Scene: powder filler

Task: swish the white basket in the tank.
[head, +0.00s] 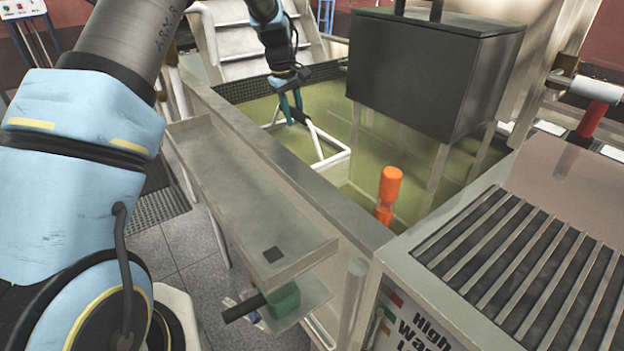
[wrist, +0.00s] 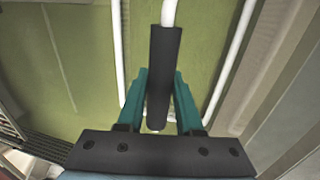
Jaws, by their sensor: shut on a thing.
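The white basket (head: 333,158) hangs in the tank (head: 247,137); its white rods and part of its rim show in the head view, and the rest is hidden in the murky green liquid. My gripper (head: 292,118) is over the tank, with its teal fingers shut on the basket's handle. In the wrist view, the fingers (wrist: 160,108) close from both sides on the handle's black grip (wrist: 163,75). White rods (wrist: 119,60) of the basket run down on either side of it.
A dark box (head: 432,75) on legs stands in the tank right of the basket. An orange float (head: 389,190) is at the tank's near edge. A metal tray (head: 240,190) runs along the tank's near-left wall. A slatted machine top (head: 520,265) is at lower right.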

